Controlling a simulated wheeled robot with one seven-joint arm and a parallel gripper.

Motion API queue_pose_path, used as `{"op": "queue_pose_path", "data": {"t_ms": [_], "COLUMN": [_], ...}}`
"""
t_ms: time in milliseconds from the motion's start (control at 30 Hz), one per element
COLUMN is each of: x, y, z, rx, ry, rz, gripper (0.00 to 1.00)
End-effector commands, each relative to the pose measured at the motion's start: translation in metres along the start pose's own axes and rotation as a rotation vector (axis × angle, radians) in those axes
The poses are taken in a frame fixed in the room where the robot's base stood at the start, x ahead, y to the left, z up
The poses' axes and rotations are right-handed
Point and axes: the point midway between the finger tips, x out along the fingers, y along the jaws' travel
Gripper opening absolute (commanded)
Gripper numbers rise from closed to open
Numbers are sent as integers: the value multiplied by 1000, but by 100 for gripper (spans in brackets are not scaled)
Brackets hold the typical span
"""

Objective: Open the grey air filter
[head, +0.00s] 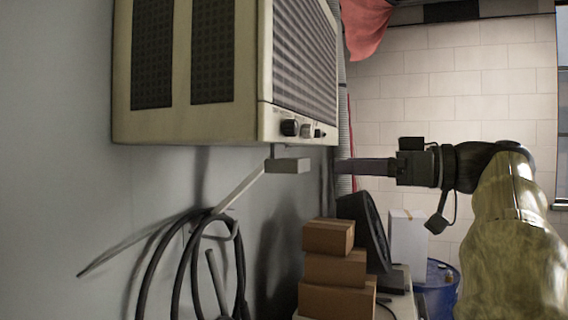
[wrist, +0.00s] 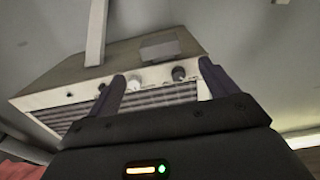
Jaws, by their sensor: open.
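The air filter (head: 182,60) is a beige-grey box mounted high on the wall, with dark vents and a louvred front. A dark knob (head: 290,127) and smaller knobs (head: 307,130) sit along its lower front edge. In the wrist view the filter (wrist: 60,80) appears from below, with a dark knob (wrist: 179,74) and a pale knob (wrist: 133,84) between my fingers' outlines. My gripper (head: 338,166) is open and empty, just below and right of the filter's front in the head view. Its two fingers (wrist: 161,78) point toward the knob row; no contact is visible.
A bracket (head: 288,165) runs from the wall under the filter. Black cables (head: 150,270) hang on the wall below. Stacked cardboard boxes (head: 335,270), a dark panel (head: 365,230) and a blue barrel (head: 440,285) stand lower down. A red cloth (head: 366,25) hangs behind.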

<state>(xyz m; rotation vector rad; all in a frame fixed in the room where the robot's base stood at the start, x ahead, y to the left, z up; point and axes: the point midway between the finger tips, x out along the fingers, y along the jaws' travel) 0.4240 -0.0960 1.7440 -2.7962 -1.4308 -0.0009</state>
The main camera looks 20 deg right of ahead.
Motion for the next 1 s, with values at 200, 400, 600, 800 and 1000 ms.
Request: {"op": "queue_pose_path", "data": {"t_ms": [200, 400, 600, 800, 1000], "x": [34, 67, 101, 121, 124], "y": [-1, -1, -1, 0, 0], "z": [-1, -2, -2, -1, 1], "rx": [1, 1, 2, 1, 0], "ry": [0, 0, -2, -1, -1], "rz": [-4, -4, -2, 2, 3], "gripper": [85, 85, 85, 85, 85]}}
